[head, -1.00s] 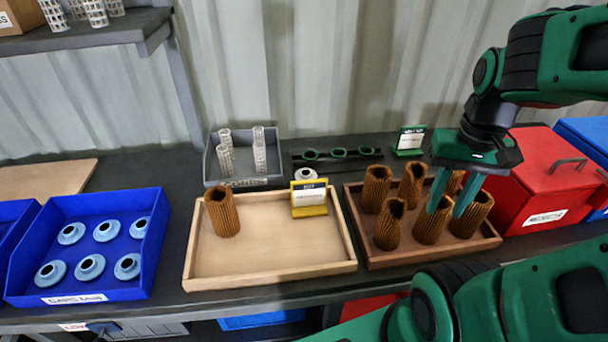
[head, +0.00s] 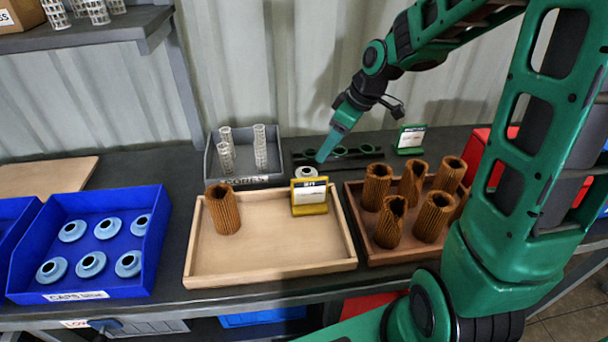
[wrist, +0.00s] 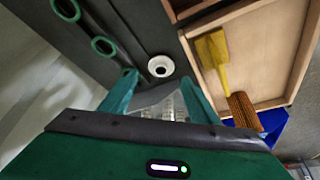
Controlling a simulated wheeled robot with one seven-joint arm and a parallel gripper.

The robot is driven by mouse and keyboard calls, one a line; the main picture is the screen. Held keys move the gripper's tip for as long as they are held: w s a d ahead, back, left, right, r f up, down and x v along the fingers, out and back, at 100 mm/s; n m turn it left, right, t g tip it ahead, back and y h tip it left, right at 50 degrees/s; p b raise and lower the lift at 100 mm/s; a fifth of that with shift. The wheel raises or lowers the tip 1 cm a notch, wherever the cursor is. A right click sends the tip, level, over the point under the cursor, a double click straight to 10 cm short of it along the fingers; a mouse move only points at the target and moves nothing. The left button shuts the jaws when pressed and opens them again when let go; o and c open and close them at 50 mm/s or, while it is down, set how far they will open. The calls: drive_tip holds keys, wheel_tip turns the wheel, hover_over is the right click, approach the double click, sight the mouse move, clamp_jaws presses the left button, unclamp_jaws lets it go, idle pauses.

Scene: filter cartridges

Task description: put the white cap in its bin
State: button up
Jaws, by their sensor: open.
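The white cap (head: 306,172) sits on the dark bench behind the wooden tray, partly hidden by the yellow sign in the head view. In the wrist view the white cap (wrist: 160,66) lies alone on the dark surface, just beyond my fingertips. My gripper (head: 322,158) is above and just to the right of the cap in the head view. In the wrist view my gripper (wrist: 160,85) has its fingers spread with nothing held between them. The blue bin (head: 85,245) at the left holds several blue caps and has a caps label. No bin marked for white caps is clearly visible.
The light wooden tray (head: 270,277) holds one brown pleated cartridge (head: 222,210) and the yellow sign (head: 309,197). A grey bin (head: 243,178) holds white mesh cores. A dark rack with green rings (head: 338,153) stands close behind the cap. A brown tray (head: 385,258) holds several cartridges.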

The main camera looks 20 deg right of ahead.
hover_over(307, 170)
drive_tip(key=s+d, duration=0.2)
drive_tip(key=shift+n, duration=0.4)
wheel_tip(307, 170, down, 5)
drive_tip(key=shift+w, duration=0.1)
drive_tip(key=shift+x, duration=2.8)
drive_tip(key=shift+a, duration=0.1)
drive_tip(key=c, duration=0.8)
